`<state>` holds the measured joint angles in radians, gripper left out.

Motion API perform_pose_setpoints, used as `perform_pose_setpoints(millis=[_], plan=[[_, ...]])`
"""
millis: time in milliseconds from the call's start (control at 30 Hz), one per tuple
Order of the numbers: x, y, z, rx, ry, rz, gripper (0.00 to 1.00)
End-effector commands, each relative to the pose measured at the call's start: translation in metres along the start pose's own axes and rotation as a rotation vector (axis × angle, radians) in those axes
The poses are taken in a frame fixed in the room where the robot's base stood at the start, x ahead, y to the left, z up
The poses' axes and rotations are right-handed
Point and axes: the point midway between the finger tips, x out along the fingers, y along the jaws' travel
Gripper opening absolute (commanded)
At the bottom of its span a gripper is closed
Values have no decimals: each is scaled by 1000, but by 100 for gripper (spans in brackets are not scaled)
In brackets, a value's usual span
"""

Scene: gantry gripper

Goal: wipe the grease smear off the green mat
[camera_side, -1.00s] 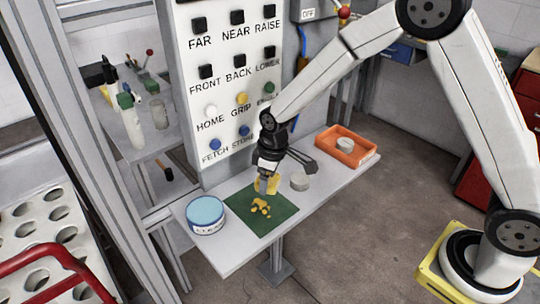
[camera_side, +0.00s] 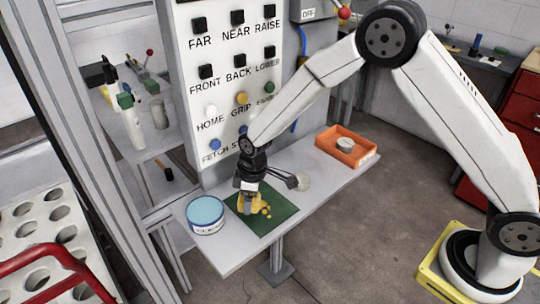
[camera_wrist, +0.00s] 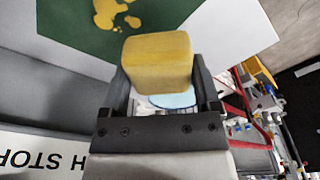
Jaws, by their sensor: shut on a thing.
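My gripper (camera_side: 245,203) is shut on a yellow sponge (camera_wrist: 158,62), which fills the space between the fingers in the wrist view. In the side view the sponge is low over the left part of the green mat (camera_side: 272,221), and I cannot tell for sure whether it touches it. The yellow grease smear (camera_side: 265,210) shows as blobs on the mat just right of the sponge. The sponge hides part of the smear in the side view. The smear also shows in the wrist view (camera_wrist: 112,12), beyond the sponge.
A round blue-lidded tub (camera_side: 206,215) stands left of the mat on the grey table (camera_side: 225,258). A button panel (camera_side: 225,75) rises behind.

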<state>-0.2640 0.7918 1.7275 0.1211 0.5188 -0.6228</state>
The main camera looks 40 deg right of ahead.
Motion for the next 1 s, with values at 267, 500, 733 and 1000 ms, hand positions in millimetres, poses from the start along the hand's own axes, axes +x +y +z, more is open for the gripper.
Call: perform_pose_setpoints(millis=[267, 500, 733, 1000], plan=[[26, 0, 4, 0, -2, -1, 33], [51, 3, 9, 3, -1, -1, 26], [48, 18, 24, 3, 0, 0, 25], [46, 35, 41, 4, 0, 0, 25]])
